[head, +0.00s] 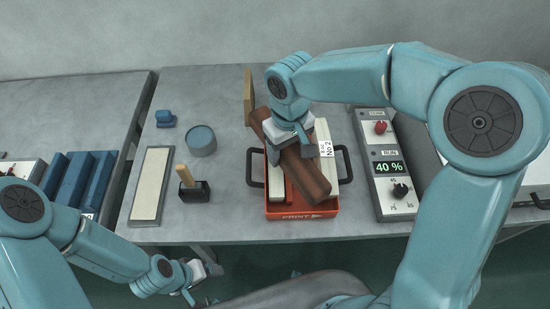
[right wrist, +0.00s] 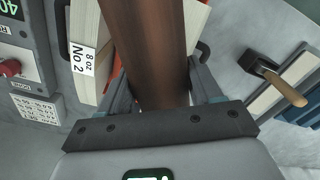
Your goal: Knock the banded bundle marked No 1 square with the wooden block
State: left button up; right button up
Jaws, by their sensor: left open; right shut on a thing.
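The wooden block (head: 306,172), a long brown bar, lies slanted above the red tray (head: 300,212). My right gripper (head: 290,140) is shut on it; in the right wrist view the block (right wrist: 150,45) runs between both fingers. A pale bundle (head: 323,135) with a "No 2" label stands on the right of the tray; the label (right wrist: 83,58) reads "8 oz No 2" in the right wrist view. Another pale stack (head: 274,182) shows at the tray's left, partly hidden by the block. I see no "No 1" mark. My left gripper (head: 203,283) is open and empty, low at the table's front edge.
An upright tan board (head: 249,97) stands behind the tray. A control box (head: 388,165) reading "40 %" is at the right. At the left are a blue-grey round pot (head: 202,140), a wooden-handled tool in a dark holder (head: 194,190) and a pale flat strip (head: 151,184).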

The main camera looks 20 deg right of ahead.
jog(key=shift+r, duration=0.65)
pick_arm(q)
jog(key=shift+r, duration=0.4)
pick_arm(e)
jog(key=shift+f, duration=0.1)
jog(key=shift+f, duration=0.1)
notch_tip(320, 180, down, 4)
jog(key=b, duration=0.3)
pick_arm(q)
jog(key=shift+p, duration=1.55)
pick_arm(e)
jog(key=shift+r, duration=2.15)
pick_arm(q)
jog(key=shift+f+b, duration=1.55)
pick_arm(e)
jog(key=shift+f, duration=1.95)
jog(key=shift+r, duration=0.1)
pick_arm(q)
jog(key=shift+r+p, duration=1.55)
pick_arm(e)
jog(key=shift+r, duration=1.9)
